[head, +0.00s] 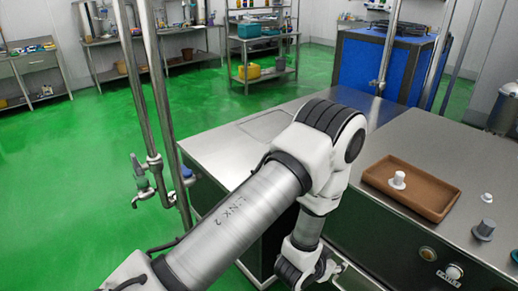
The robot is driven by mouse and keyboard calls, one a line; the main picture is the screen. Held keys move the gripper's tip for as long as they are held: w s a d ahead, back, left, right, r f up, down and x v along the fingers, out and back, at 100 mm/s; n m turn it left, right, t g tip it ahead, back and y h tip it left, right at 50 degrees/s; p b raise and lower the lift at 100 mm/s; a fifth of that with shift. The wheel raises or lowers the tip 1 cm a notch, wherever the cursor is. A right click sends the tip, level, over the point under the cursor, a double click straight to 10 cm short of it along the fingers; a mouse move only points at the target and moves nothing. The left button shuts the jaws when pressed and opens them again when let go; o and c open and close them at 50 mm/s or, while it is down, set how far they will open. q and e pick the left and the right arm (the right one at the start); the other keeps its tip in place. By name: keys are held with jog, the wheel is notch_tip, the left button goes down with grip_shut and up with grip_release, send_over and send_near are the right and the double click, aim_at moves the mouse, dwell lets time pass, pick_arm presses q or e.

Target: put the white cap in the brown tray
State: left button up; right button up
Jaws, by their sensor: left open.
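A brown tray (433,205) lies on the steel top at the right. A white cap (398,179) stands inside it, near its left end. No gripper touches the cap. My left arm crosses the middle of the view and bends down at the elbow. My left gripper (328,271) is open, low at the bottom centre, in front of the machine's front face and left of and below the tray. Much of it is hidden by my own wrist. My right gripper is out of view.
A small white piece (486,197) and a grey knob (484,229) stand right of the tray. Buttons (428,253) are on the front face. Steel pipes with valves (141,172) rise at the left. A blue machine (375,64) stands behind. The steel top left of the tray is clear.

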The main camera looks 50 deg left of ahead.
pick_arm(q)
jog(key=s+f+g, duration=0.3)
jog(key=s+f, duration=0.1)
jog(key=s, duration=0.5)
jog(key=s+f+g, duration=0.4)
jog(key=s, duration=0.5)
jog(key=s+a+f+g, duration=0.1)
jog(key=s+f+g, duration=0.2)
jog(key=s, duration=0.6)
jog(key=shift+s+f+n+g+y, duration=0.3)
jog(key=shift+s+f, duration=0.1)
jog(key=shift+f, duration=0.05)
